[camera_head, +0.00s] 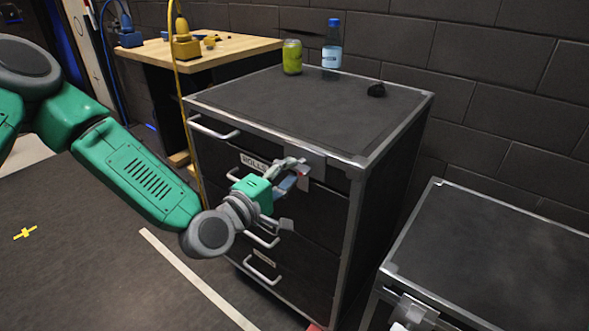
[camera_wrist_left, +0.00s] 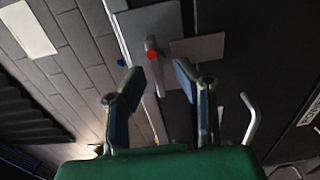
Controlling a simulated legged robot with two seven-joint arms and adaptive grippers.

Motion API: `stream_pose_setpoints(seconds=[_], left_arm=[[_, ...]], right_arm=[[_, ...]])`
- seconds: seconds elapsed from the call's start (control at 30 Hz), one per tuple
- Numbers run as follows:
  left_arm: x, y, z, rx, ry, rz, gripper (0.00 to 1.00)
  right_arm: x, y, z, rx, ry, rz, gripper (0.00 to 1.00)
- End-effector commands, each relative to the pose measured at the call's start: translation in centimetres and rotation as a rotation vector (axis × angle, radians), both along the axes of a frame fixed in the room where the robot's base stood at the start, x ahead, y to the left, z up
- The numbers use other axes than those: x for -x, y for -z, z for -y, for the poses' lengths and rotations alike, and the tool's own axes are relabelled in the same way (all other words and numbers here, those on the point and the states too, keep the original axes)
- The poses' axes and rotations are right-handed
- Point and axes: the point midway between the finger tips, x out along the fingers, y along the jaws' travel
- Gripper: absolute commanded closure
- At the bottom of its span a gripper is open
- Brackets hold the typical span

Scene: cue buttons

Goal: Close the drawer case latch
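The dark drawer case (camera_head: 345,205) with silver edges stands in the middle of the head view. Its latch plate (camera_head: 318,166) is at the upper right of the front; in the left wrist view the plate (camera_wrist_left: 197,48) lies just past the fingers. A red-tipped latch lever (camera_wrist_left: 151,52) shows there, ahead of the gap between the fingers. My left gripper (camera_head: 291,174) is in front of the latch and partly hides it. In the wrist view the left gripper (camera_wrist_left: 158,80) is open, with nothing visible between its fingers. I cannot tell whether it touches the lever.
A second case (camera_head: 490,250) is at the right. A wooden-topped bench (camera_head: 235,50) stands behind left.

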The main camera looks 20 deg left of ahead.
Motion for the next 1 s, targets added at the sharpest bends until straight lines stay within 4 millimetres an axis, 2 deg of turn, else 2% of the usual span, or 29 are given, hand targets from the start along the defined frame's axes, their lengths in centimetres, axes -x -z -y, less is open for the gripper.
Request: stream_pose_setpoints(seconds=[0.2, 0.43, 0.63, 1.0], left_arm=[[4.6, 0.1, -1.8, 0.001, -0.001, -0.005, 0.72], [8.0, 0.3, -3.1, -0.001, -0.001, -0.005, 0.72], [9.0, 0.3, -3.5, 0.0, -0.001, -0.004, 0.72], [9.0, 0.3, -3.4, 0.0, 0.0, -0.004, 0.72]], right_arm=[[0.0, 0.0, 0.0, 0.0, 0.0, 0.0, 1.0], [0.0, 0.0, 0.0, 0.0, 0.0, 0.0, 1.0], [-0.1, 0.0, 0.0, 0.0, 0.0, 0.0, 1.0], [-0.2, 0.1, 0.0, 0.0, 0.0, -0.002, 1.0]])
